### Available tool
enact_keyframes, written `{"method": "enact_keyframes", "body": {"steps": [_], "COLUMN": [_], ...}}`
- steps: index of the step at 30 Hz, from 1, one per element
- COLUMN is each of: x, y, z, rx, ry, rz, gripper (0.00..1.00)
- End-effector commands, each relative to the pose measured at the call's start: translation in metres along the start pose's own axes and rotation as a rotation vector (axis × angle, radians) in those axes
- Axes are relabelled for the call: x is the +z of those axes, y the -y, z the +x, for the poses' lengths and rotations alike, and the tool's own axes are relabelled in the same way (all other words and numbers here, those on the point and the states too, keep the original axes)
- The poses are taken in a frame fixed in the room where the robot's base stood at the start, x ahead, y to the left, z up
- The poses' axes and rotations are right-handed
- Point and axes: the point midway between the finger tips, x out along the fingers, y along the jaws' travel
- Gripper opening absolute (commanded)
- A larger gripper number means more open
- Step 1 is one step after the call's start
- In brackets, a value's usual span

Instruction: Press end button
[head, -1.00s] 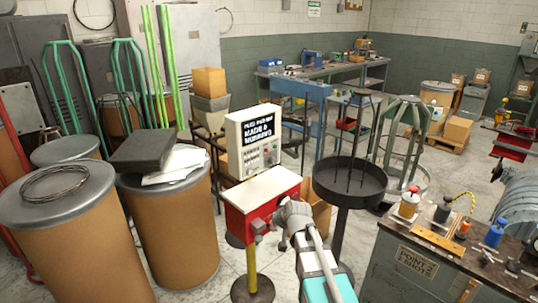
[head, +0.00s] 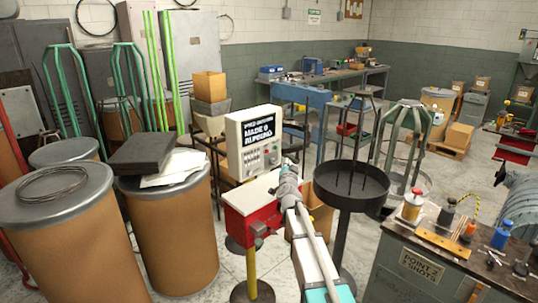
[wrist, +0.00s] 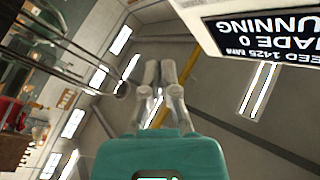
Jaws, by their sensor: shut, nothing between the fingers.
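The white control box (head: 240,163) stands on a red-sided machine with a white top (head: 246,194). Its dark screen (head: 258,131) reads MADE 0 and RUNNING. Small buttons (head: 262,160) sit below the screen; I cannot tell which is the end button. My gripper (head: 287,164) is raised just right of the box's lower right corner, empty and with its fingers together. In the wrist view the fingers (wrist: 161,66) are shut, and the box's screen (wrist: 268,35) shows upside down at the upper right. The buttons are out of the wrist view.
A round black tray on a stand (head: 351,186) is close to the right of my arm. A workbench with bottles (head: 430,237) stands at the front right. Large brown drums (head: 166,237) stand at the left. A green wire frame (head: 405,150) stands behind the tray.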

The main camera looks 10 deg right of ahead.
Motion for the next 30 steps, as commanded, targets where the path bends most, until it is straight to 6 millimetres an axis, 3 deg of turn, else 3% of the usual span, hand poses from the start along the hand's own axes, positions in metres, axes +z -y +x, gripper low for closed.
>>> {"method": "enact_keyframes", "body": {"steps": [17,30], "x": [0.000,0.017], "y": [0.000,0.017], "z": [0.004,0.029], "rx": [0.004,0.004], "ry": [-0.009,-0.009], "rz": [0.004,0.004], "gripper": [0.00,0.00]}}
